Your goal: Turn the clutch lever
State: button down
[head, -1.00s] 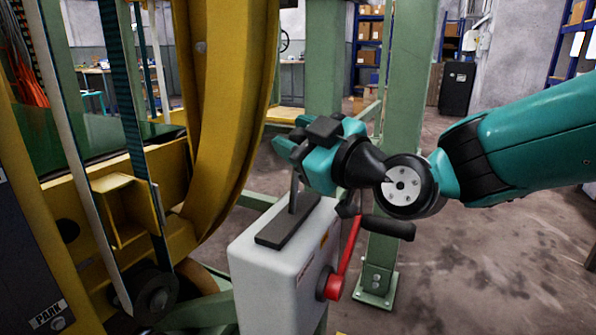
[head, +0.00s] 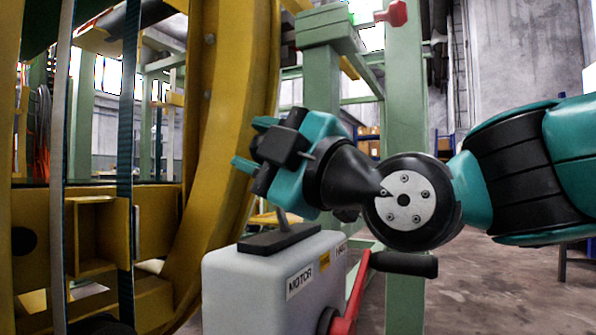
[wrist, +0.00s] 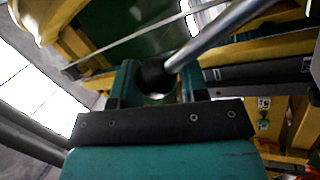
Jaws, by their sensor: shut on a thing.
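A grey-white box (head: 255,290) labelled MOTOR stands low in the head view. A metal lever (head: 281,217) rises from the dark slotted plate (head: 279,239) on its top. My teal and black gripper (head: 253,143) is above the plate and hides the lever's upper part. In the wrist view the lever's metal rod (wrist: 225,30) ends in a dark knob (wrist: 155,76) between the teal fingers, and my gripper (wrist: 158,84) is shut on it. A red crank arm (head: 352,300) with a black handle (head: 404,264) is on the box's right side. No label shows which is the clutch.
A large yellow curved ring (head: 222,130) stands close to the left of my gripper. A green post (head: 405,120) rises behind my arm, with a red part (head: 392,13) high up. Open concrete floor (head: 495,280) lies to the right.

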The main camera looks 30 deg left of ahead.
jog(key=shift+w+f, duration=0.1)
jog(key=shift+f, duration=0.1)
dwell(0.3)
jog(key=c, duration=0.7)
grip_release()
jog(key=shift+d, duration=0.1)
jog(key=v, duration=1.7)
jog(key=shift+d+f+b, duration=0.1)
jog(key=shift+b, duration=0.2)
